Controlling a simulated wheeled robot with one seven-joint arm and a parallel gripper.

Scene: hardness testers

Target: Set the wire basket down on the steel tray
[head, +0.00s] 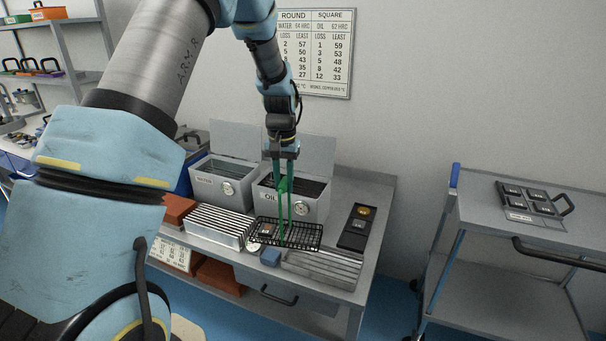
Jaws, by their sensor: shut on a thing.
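The black wire basket (310,238) hangs level below my gripper (284,182), over the front of the steel bench. Green uprights run between my gripper and the basket, and my gripper is shut on the basket by them. A second slatted steel piece (215,228) stands to the left.
An oil tank (312,208) with a gauge and raised lid stands behind the basket, with another tank (215,188) left of it. A blue block (270,257) sits beside the tray. A dark holder (356,228) lies right. A grey cart (520,250) stands apart at right.

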